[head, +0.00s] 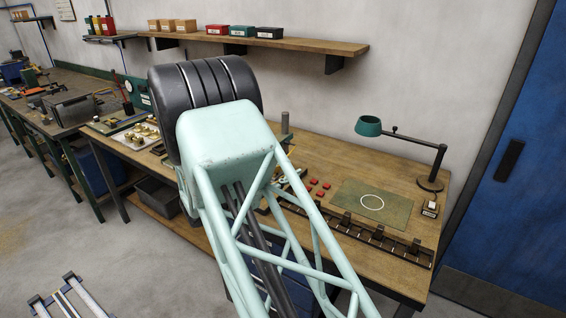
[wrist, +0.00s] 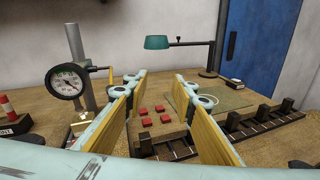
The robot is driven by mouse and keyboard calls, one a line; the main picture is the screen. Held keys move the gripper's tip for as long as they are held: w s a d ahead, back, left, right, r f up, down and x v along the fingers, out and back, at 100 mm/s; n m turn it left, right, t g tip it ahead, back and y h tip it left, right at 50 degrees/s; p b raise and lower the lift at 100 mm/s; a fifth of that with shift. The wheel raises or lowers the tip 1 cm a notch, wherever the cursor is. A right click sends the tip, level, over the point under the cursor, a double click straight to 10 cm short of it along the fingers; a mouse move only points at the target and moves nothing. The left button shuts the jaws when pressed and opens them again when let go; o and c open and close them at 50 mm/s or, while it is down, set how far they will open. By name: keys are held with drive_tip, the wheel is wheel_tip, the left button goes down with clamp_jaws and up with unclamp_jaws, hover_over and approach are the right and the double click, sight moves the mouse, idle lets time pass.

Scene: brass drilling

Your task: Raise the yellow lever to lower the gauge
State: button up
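In the wrist view a round white-faced gauge (wrist: 67,82) with a black rim is mounted on a grey upright column (wrist: 77,55) at the left. A small yellow lever (wrist: 112,74) shows just right of the gauge, partly hidden by my left finger. My gripper (wrist: 158,82) is open, its two yellow-padded fingers spread wide with nothing between them. The left finger is close to the lever in the picture; whether they touch I cannot tell. In the head view my arm hides the gauge and lever, and only the column top (head: 285,122) shows.
Red blocks (wrist: 153,114) lie on the wooden bench beyond my fingers. A green mat (head: 371,203) with a white ring, a teal lamp (head: 369,126) and a dark slotted rack (head: 377,237) are to the right.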

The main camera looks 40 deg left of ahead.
drive_tip(key=s+a+f+n+t+y, duration=0.1)
drive_tip(key=s+a+f+n+y, duration=0.1)
drive_tip(key=s+a, duration=0.4)
drive_tip(key=a+f, duration=0.1)
drive_tip(key=a, duration=0.1)
drive_tip(key=shift+a+f+n+y, duration=0.15)
drive_tip(key=shift+a+n+y, duration=0.15)
drive_tip(key=shift+w, duration=6.8)
drive_tip(key=shift+c, duration=0.2)
clamp_jaws()
